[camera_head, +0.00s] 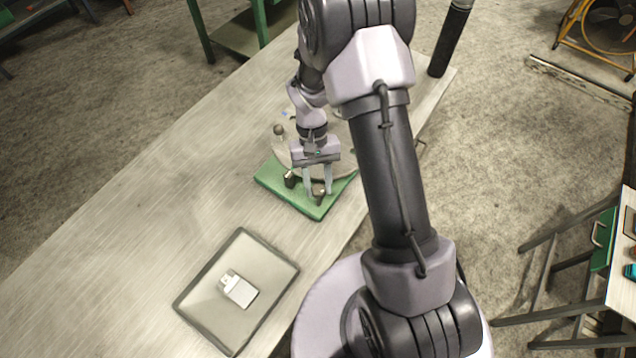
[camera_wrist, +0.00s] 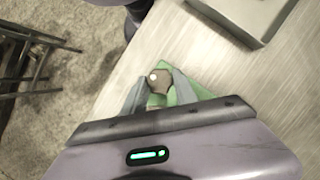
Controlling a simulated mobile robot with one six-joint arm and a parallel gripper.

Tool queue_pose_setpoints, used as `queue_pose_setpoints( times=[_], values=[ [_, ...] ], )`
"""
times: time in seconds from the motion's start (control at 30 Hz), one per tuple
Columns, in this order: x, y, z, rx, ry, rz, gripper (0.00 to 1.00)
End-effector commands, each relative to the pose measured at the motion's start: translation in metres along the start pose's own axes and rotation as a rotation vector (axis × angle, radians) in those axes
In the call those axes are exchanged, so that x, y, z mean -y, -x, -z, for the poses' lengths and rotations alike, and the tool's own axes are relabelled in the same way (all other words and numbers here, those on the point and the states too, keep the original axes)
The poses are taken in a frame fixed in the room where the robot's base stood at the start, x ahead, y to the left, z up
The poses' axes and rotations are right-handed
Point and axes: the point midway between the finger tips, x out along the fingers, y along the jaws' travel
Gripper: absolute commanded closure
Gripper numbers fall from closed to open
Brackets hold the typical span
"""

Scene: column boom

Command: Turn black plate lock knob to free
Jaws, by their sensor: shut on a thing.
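A green base (camera_head: 272,184) lies on the table with a round grey plate (camera_head: 283,155) on it, partly hidden by my arm. A dark knob (camera_head: 319,195) stands near the base's front corner. In the wrist view the knob (camera_wrist: 160,82) looks brownish-dark with a pale spot on it. My gripper (camera_head: 318,192) points down at this corner, shut on the knob with one finger on each side; the fingers also show in the wrist view (camera_wrist: 159,88). The knob's lock marking cannot be read.
Another dark knob (camera_head: 290,179) and a round-topped post (camera_head: 279,131) stand on the base's left side. A grey tray (camera_head: 205,308) holding a white device (camera_head: 239,290) lies nearer on the table. A black cylinder (camera_head: 450,42) stands at the far end. The table's left side is clear.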

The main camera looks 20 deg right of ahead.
Motion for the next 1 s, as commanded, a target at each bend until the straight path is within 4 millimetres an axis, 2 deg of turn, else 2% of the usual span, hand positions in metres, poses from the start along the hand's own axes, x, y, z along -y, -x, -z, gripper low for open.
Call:
queue_pose_setpoints(
  times=[0.07,0.1,0.2,0.47,0.57,0.67,1.0],
  values=[
    [0.000,0.000,0.000,0.000,0.001,0.000,1.00],
    [0.000,0.000,0.000,0.000,0.001,0.000,0.64],
    [0.000,0.000,0.000,0.000,0.001,0.000,0.45],
    [0.000,0.000,0.000,0.000,0.000,0.000,0.45],
    [0.000,0.006,0.000,-0.001,0.000,0.000,0.45],
    [0.000,0.024,0.000,-0.004,-0.001,0.001,0.45],
    [0.000,0.127,-0.001,-0.004,-0.001,0.000,0.45]
  ],
)
